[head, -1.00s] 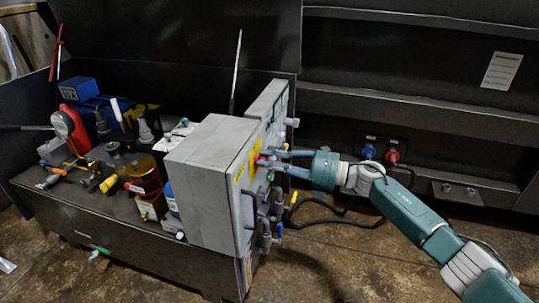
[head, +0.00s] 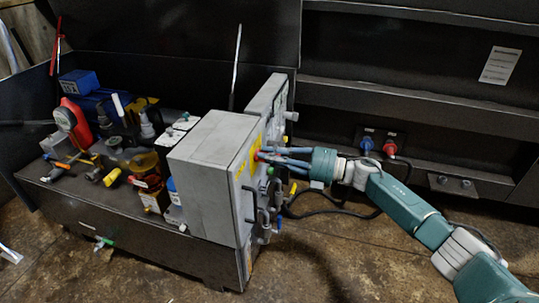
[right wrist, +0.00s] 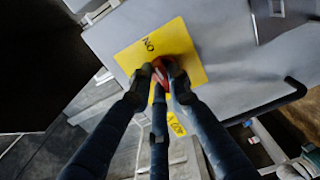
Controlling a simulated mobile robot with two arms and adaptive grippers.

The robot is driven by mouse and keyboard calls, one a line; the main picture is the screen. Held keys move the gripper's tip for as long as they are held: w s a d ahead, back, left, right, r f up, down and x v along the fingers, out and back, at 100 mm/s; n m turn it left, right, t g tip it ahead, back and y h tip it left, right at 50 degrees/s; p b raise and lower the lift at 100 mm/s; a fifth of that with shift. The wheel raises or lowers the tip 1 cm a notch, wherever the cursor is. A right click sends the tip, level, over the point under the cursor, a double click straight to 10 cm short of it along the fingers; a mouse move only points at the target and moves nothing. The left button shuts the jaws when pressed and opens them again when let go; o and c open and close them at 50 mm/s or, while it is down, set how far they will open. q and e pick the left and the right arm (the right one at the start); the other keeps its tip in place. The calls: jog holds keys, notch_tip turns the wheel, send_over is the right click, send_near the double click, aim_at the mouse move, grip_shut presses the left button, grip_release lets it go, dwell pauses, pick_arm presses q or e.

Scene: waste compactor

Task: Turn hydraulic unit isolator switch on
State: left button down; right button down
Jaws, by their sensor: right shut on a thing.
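The isolator switch is a red knob (right wrist: 161,72) on a yellow plate (right wrist: 160,50) on the front of a grey cabinet (head: 208,175). The red knob shows only as a small red patch in the head view (head: 257,156). My right gripper (right wrist: 162,75) has its fingers closed around the red knob; they hide much of it, so its exact angle is hard to read. The gripper also shows in the head view (head: 268,157), reaching the cabinet face from the right. My left gripper is not in view.
A bench (head: 75,205) behind the cabinet holds a red gauge (head: 72,120), a blue motor (head: 80,85) and an amber container. Black handles and cables (head: 335,210) are close below my right gripper. Blue and red sockets are on the dark wall. The floor at front is clear.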

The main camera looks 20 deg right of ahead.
dwell(0.3)
jog(key=c, duration=1.6)
grip_release()
jog(key=shift+c, duration=0.2)
jog(key=shift+d, duration=0.1)
jog(key=v, duration=1.2)
jog(key=shift+f, duration=0.1)
